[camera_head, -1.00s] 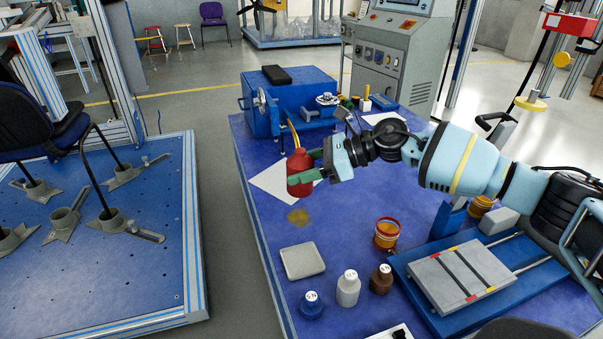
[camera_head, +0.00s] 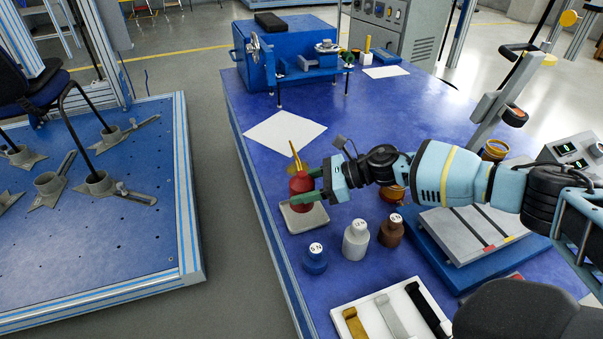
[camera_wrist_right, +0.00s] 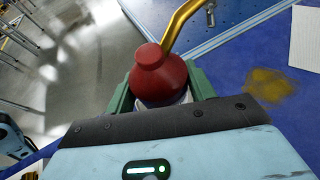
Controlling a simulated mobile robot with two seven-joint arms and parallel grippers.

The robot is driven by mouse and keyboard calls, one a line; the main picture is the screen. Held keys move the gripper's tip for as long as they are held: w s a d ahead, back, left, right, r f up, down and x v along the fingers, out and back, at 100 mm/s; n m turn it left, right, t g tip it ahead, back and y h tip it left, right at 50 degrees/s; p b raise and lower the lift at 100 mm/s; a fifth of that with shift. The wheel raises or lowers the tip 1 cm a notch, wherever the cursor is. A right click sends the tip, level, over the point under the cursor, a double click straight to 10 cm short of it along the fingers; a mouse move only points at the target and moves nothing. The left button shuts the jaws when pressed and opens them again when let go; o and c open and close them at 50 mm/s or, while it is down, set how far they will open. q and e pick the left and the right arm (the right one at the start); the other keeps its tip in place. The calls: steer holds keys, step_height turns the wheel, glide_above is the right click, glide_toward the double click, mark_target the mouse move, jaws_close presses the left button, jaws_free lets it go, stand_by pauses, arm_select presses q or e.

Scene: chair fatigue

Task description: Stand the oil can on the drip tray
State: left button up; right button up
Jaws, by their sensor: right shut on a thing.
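The oil can (camera_head: 301,184) is red with a thin golden spout and looks upright. My right gripper (camera_head: 306,190) is shut around its body, with the green fingers on either side. The can also shows in the right wrist view (camera_wrist_right: 160,80) between the fingers (camera_wrist_right: 163,95). The drip tray (camera_head: 309,224) is a shallow, pale grey square. In the head view the can overlaps the tray's back part. I cannot tell whether its base touches the tray, because the can and fingers hide that spot. My left gripper is not in view.
Blue (camera_head: 315,259), white (camera_head: 356,240) and brown (camera_head: 391,231) bottles stand right of and in front of the tray. A white sheet (camera_head: 284,133) lies behind. A yellow stain (camera_wrist_right: 271,85) marks the blue table. The table's left edge is close to the tray.

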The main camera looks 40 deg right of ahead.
steer(key=shift+f+b, duration=0.4)
steer(key=shift+f, duration=1.05)
steer(key=shift+f, duration=0.3)
steer(key=o, duration=1.3)
steer(key=v, duration=0.5)
steer(key=p+v, duration=0.1)
steer(key=v, duration=0.2)
steer(key=shift+w+d+f, duration=0.2)
steer(key=shift+w+d, duration=0.05)
steer(key=shift+w, duration=0.05)
